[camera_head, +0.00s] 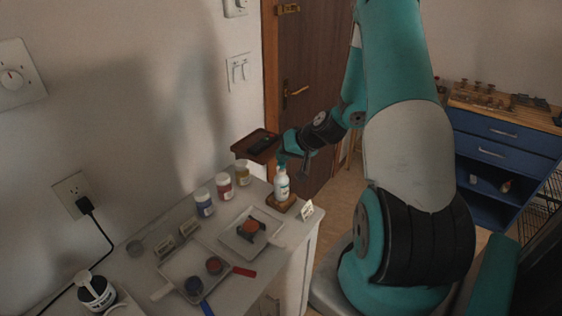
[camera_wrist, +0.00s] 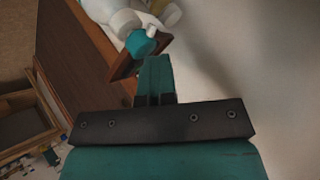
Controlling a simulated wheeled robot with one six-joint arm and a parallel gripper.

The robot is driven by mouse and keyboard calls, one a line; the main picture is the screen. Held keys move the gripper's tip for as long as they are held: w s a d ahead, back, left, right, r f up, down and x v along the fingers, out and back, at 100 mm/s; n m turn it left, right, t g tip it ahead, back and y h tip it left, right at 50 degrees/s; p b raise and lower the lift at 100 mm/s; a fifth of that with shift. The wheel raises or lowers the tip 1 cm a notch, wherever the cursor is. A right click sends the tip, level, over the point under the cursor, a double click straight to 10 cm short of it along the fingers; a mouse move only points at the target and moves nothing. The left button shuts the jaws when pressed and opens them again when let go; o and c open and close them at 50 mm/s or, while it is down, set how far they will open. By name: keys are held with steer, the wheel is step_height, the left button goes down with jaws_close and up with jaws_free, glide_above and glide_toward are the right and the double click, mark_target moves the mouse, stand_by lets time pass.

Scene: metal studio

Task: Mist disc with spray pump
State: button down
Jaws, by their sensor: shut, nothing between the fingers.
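The spray pump (camera_head: 281,184) is a white bottle with a teal top, upright on a small wooden stand (camera_head: 281,205) at the right corner of the white counter. Its teal head (camera_wrist: 141,43) shows in the wrist view, just beyond my fingertips. My gripper (camera_head: 283,160) is shut and empty, right above the pump head; I cannot tell whether it touches. In the wrist view my gripper (camera_wrist: 154,62) points toward the bottle. A reddish-orange disc (camera_head: 251,227) sits on a dark piece on a square white plate (camera_head: 235,247), left of the bottle.
Several jars stand along the wall, including a blue one (camera_head: 203,202) and a red one (camera_head: 224,187). A small label card (camera_head: 306,209) stands right of the bottle.

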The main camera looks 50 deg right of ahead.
steer(key=shift+f, duration=0.1)
steer(key=shift+f+b, duration=0.45)
steer(key=shift+b, duration=0.1)
steer(key=shift+s+r, duration=0.1)
steer(key=shift+r, duration=0.35)
stand_by(0.3)
step_height(320, 180, up, 6)
steer(key=p, duration=0.4)
stand_by(2.4)
